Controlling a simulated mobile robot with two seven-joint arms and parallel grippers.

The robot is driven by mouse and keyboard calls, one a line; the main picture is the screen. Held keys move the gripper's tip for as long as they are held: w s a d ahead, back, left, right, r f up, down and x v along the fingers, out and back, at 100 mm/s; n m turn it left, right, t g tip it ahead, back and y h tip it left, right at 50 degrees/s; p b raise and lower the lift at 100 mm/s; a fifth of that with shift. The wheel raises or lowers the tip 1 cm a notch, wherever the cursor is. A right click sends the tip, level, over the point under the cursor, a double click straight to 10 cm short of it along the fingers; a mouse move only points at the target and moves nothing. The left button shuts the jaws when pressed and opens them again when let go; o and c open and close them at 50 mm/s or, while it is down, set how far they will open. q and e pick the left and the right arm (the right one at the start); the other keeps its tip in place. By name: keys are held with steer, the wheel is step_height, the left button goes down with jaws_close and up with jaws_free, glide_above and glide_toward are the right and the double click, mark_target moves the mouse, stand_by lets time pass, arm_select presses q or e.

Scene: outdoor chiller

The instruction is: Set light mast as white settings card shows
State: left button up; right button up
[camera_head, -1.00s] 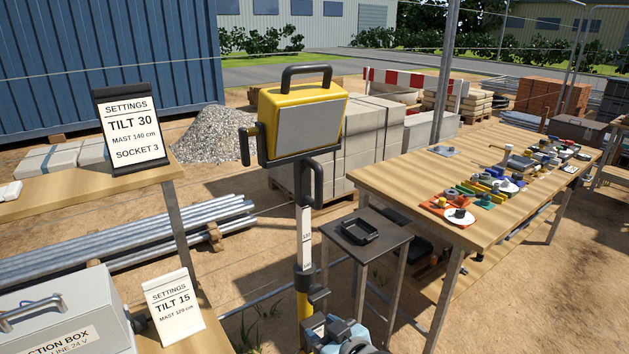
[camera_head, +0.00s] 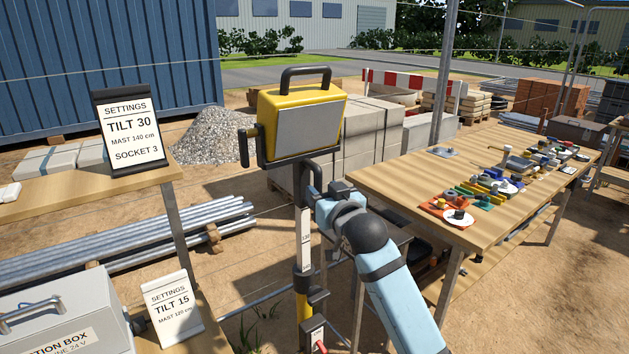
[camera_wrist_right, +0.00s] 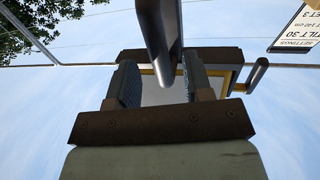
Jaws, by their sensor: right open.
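The light mast has a yellow lamp head (camera_head: 268,125) with a black handle on top, and a pole with a white scale strip (camera_head: 305,240) whose figures are too small to read surely. The white settings card (camera_head: 172,308) reads TILT 15, MAST 120 cm. A black-framed settings card (camera_head: 131,130) reads TILT 30, MAST 140 cm, SOCKET 3. My right gripper (camera_head: 320,193) is at the dark upright handle beside the pole, below the lamp. In the right wrist view its open fingers (camera_wrist_right: 160,80) stand either side of a dark bar, not closed on it.
A grey box (camera_head: 60,310) stands at the lower left beside the white card. A wooden table (camera_head: 400,185) with several coloured parts is on the right. A box with a red part (camera_head: 313,335) sits low on the mast. Pipes (camera_head: 130,245) lie behind on the ground.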

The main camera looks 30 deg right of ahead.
steer(key=w, duration=0.4)
steer(key=shift+w+d+p, duration=0.25)
steer(key=shift+w+p, duration=0.1)
steer(key=shift+w, duration=0.05)
jaws_close()
stand_by(1.1)
